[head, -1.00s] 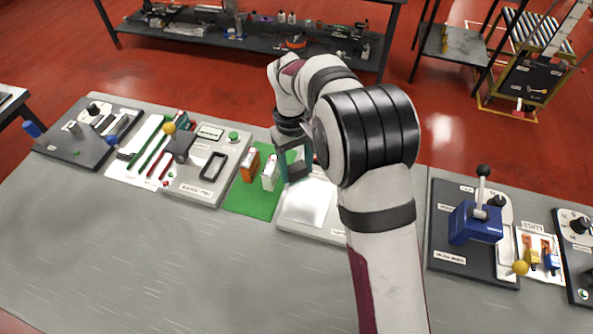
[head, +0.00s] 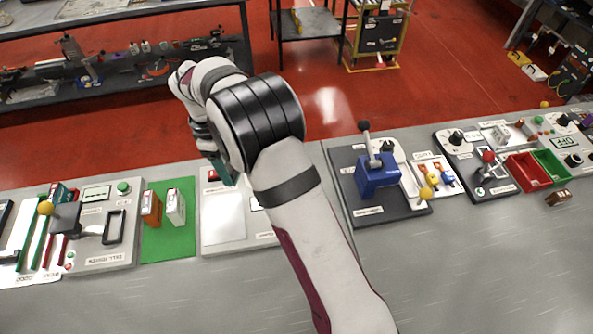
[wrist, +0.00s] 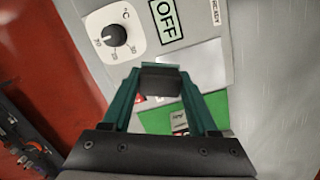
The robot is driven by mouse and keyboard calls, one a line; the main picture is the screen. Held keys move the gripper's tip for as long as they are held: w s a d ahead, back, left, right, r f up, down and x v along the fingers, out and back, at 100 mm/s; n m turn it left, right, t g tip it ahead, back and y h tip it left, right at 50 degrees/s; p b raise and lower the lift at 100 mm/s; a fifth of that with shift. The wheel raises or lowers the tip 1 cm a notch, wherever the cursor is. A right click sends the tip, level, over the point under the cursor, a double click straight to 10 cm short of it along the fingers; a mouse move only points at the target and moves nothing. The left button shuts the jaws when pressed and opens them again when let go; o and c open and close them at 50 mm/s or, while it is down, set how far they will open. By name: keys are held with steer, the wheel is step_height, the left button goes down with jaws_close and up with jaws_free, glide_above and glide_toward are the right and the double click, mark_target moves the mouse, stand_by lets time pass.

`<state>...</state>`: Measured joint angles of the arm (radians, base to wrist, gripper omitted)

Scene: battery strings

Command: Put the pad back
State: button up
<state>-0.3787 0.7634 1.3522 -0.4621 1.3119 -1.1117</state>
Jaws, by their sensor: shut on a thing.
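My gripper (head: 222,172) is above the back of the pale station with a bright square plate (head: 222,219). In the wrist view its two teal fingers (wrist: 161,82) are closed on a small dark block, which looks like the pad (wrist: 161,79). The block is held up in front of the station, whose plate (wrist: 205,73) shows behind the fingers. The station also shows a temperature dial (wrist: 115,34) and an OFF display (wrist: 165,20). In the head view my arm hides the held block and part of the station.
A green mat (head: 178,245) left of the station holds an orange pack (head: 151,208) and a white pack (head: 176,206). A blue lever unit (head: 376,177) stands to the right, with red and green bins (head: 528,172) beyond. The front of the bench (head: 160,295) is clear.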

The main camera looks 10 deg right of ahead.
steer(key=w+d+n+t, duration=0.1)
steer(key=w+d+n, duration=0.25)
steer(key=d, duration=0.55)
steer(key=w+d+n, duration=0.3)
steer(key=d+n, duration=0.2)
steer(key=d, duration=0.4)
steer(key=shift+n, duration=0.25)
steer(key=f, duration=1)
steer(key=shift+s+d, duration=0.15)
steer(key=shift+d, duration=0.1)
steer(key=shift+f, duration=0.1)
steer(key=o, duration=1.3)
steer(key=shift+f, duration=0.1)
